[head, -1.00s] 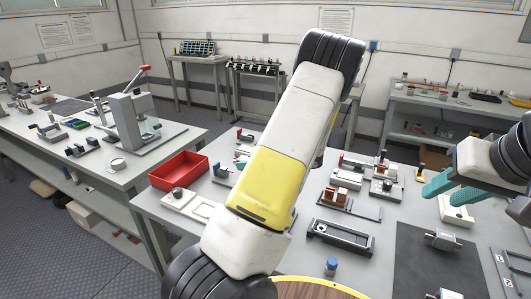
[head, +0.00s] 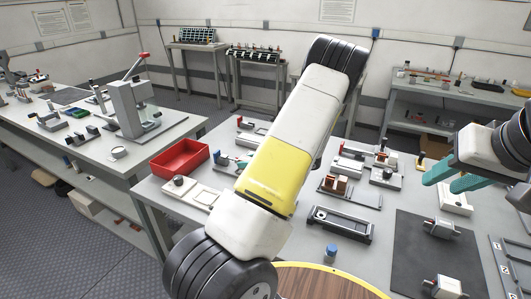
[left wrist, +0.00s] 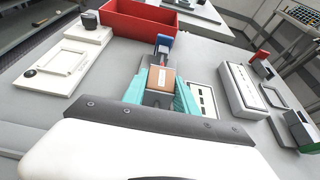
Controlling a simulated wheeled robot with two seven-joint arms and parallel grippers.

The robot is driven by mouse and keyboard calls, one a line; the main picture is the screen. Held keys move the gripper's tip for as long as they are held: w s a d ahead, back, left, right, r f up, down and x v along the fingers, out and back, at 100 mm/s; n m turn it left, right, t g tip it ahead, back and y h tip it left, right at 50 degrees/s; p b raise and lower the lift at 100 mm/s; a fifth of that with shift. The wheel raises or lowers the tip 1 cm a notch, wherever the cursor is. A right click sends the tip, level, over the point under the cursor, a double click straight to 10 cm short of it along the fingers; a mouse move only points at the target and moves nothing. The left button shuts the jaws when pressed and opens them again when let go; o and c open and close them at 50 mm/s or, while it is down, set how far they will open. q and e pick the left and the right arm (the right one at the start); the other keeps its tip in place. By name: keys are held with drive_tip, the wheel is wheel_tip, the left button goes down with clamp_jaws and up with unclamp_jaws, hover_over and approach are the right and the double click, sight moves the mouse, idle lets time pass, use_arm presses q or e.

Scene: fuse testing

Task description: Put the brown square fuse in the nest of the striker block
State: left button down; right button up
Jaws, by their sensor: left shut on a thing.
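My left gripper (left wrist: 160,90) is shut on a brown square fuse (left wrist: 161,78) with a pale label in the left wrist view. Its teal fingers lie on both sides of the fuse. Just beyond the fuse is a small fixture with a blue cap (left wrist: 164,41) and a red part, apparently the striker block; I cannot tell whether the fuse touches it or sits in its nest.
A red tray (head: 181,160) stands at the table's left, with a white frame plate (head: 204,197) in front of it. A tray with brown blocks (head: 336,183) and a long grey fixture (head: 341,224) lie right of my arm. A blue-capped item (head: 331,253) stands near the front.

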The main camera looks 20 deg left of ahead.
use_arm(q)
drive_tip(key=shift+f, duration=0.7)
drive_tip(key=c, duration=0.9)
unclamp_jaws()
